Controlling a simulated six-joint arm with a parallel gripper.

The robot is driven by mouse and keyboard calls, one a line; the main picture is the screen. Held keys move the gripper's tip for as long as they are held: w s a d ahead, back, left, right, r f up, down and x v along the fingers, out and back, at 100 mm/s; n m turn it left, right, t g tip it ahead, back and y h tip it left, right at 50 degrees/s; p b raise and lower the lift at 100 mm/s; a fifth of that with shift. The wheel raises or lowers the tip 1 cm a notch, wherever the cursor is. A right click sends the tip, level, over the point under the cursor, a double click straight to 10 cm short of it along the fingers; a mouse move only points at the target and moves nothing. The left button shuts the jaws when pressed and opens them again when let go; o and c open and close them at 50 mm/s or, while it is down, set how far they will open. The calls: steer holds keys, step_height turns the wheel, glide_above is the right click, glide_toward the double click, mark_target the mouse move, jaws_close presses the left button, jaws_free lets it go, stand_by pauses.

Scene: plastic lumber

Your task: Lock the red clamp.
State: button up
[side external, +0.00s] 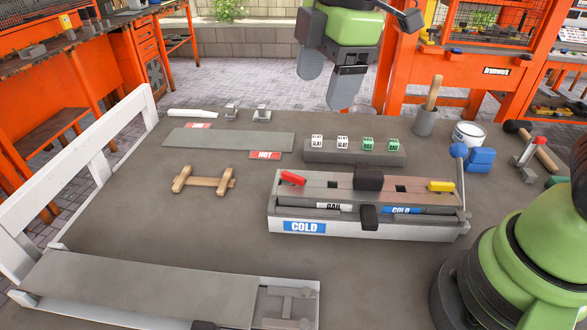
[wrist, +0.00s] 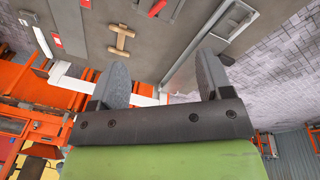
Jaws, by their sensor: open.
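The red clamp (side external: 293,178) is a small red lever on the top left end of the white and grey mould (side external: 250,222) labelled COLD. It lies tilted across the mould's top edge. A red piece that looks like the same clamp (wrist: 157,8) shows at the top edge of the wrist view. My gripper (side external: 328,88) is open and empty, high above the far side of the table, well apart from the clamp. Its two grey fingers (wrist: 163,72) stand wide apart in the wrist view, with nothing between them.
A yellow clamp (side external: 441,186) and a blue-knobbed lever (side external: 458,151) are at the mould's right end. Black blocks stand at its middle. A block row (side external: 355,155) lies behind it. A wooden H-shaped piece (side external: 204,182) lies left. A long flat mould (side external: 140,285) fills the front left.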

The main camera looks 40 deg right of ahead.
mark_target(293, 175)
steer(key=w+f+n, duration=0.1)
steer(key=f+n, duration=0.1)
steer(key=f, duration=0.3)
steer(key=w+a+f+n+g, duration=0.1)
steer(key=f+n, duration=0.1)
steer(key=f, duration=0.4)
steer(key=w+a+f+n+h, duration=0.1)
steer(key=f+n, duration=0.1)
steer(key=f, duration=0.4)
steer(key=shift+w+a+n+g, duration=0.15)
steer(key=shift+w+n+g, duration=0.25)
steer(key=c, duration=0.9)
